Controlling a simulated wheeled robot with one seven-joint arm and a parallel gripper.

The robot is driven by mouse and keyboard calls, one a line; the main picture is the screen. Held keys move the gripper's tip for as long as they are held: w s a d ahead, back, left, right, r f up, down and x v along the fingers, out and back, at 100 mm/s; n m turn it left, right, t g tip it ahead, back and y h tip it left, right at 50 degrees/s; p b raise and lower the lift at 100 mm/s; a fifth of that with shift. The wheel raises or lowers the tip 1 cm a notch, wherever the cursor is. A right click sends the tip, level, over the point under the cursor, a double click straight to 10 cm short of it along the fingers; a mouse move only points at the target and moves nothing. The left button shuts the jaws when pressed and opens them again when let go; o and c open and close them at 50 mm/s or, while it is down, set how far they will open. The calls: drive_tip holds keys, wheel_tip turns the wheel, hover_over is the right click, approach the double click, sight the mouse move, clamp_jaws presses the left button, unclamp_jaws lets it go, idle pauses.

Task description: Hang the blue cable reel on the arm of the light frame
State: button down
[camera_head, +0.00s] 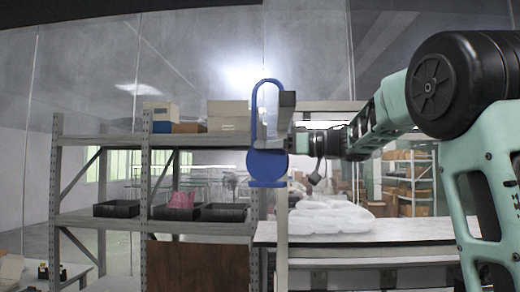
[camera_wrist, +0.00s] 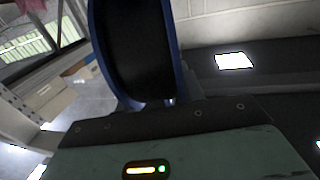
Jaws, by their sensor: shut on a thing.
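The blue cable reel (camera_head: 267,166) is upright in the middle of the head view, with a tall loop handle rising above its round body and a flat foot below. In the wrist view the reel (camera_wrist: 177,45) shows blue rims around a black core, close above the gripper body. My gripper (camera_head: 294,143) is shut on the reel from the right; its fingertips are mostly hidden. The light frame shows as a pale grey post (camera_head: 282,225) with a grey end block (camera_head: 288,99) beside the loop's upper right. I cannot tell whether the loop is around the frame's arm.
A grey shelf rack (camera_head: 98,138) with boxes and black bins (camera_head: 117,208) stands behind on the left. A workbench (camera_head: 400,228) with white bags (camera_head: 328,217) is behind on the right. The space left of the reel's loop looks clear.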

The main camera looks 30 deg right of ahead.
sight(286, 159)
drive_tip(key=shift+w+d+b+v, duration=0.15)
drive_tip(key=shift+b+v, duration=0.15)
drive_tip(key=shift+v, duration=0.8)
drive_tip(key=shift+w+d+b+v, duration=0.15)
drive_tip(key=shift+b+v, duration=0.1)
drive_tip(key=shift+v, duration=0.85)
drive_tip(key=shift+f+b, duration=0.85)
drive_tip(key=shift+f, duration=0.7)
drive_tip(key=c, duration=0.8)
unclamp_jaws()
drive_tip(key=shift+f, duration=0.1)
drive_tip(key=b+v, duration=0.5)
drive_tip(key=v, duration=1.2)
drive_tip(key=shift+s+b, duration=0.25)
drive_tip(key=shift+b, duration=0.05)
